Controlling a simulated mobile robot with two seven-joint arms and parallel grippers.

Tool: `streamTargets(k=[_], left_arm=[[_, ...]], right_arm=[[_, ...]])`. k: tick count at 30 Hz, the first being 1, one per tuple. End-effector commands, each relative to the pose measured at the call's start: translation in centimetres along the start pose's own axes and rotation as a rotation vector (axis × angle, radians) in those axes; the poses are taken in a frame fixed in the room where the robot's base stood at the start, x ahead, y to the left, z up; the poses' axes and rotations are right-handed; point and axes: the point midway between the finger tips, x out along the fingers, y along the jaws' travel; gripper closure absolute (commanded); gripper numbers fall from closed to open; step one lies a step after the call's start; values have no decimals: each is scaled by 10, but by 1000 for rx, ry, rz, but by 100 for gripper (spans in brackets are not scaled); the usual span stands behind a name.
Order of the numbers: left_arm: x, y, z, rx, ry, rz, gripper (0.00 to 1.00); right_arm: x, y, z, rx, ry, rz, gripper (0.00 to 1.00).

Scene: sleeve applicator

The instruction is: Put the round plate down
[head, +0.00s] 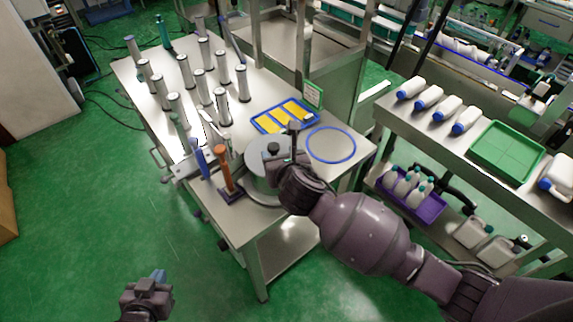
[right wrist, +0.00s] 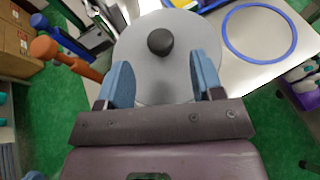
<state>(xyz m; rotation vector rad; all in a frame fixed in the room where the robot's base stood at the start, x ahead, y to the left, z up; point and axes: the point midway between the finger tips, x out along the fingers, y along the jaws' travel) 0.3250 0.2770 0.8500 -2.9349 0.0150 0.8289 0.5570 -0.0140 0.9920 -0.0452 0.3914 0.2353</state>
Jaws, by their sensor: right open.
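The round plate (head: 258,152) is a grey disc with a black knob (head: 273,148) at its centre. It sits at the table's front part, left of a blue ring (head: 331,130) marked on the tabletop. My right gripper (head: 293,140) is over the plate's right side and hides part of it. In the right wrist view the plate (right wrist: 185,75) lies beyond my open fingers (right wrist: 162,80), which are empty. The knob (right wrist: 160,41) shows ahead of the gap, apart from both fingers. My left gripper (head: 155,277) is low at the left, away from the table; its jaws are unclear.
An orange-handled tool (head: 224,165) and a blue-handled one (head: 202,158) stand close left of the plate. Several metal cylinders (head: 222,106) stand on the table's left. A blue tray (head: 262,124) with yellow pieces lies behind. The blue ring's inside is clear.

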Motion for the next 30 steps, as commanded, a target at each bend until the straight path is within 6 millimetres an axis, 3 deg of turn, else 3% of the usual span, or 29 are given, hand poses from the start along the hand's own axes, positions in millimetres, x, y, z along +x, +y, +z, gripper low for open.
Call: streamTargets(k=[6,12,25,30], left_arm=[[-2,0,1,0,-5,0,100],[-2,0,1,-1,-7,-1,100],[-2,0,2,-1,-8,-1,100],[-2,0,2,-1,-8,-1,100]], right_arm=[[-37,0,0,0,0,1,39],[-58,0,0,0,0,-1,39],[-64,-1,-3,36,6,0,39],[-66,-13,-24,337,47,5,39]])
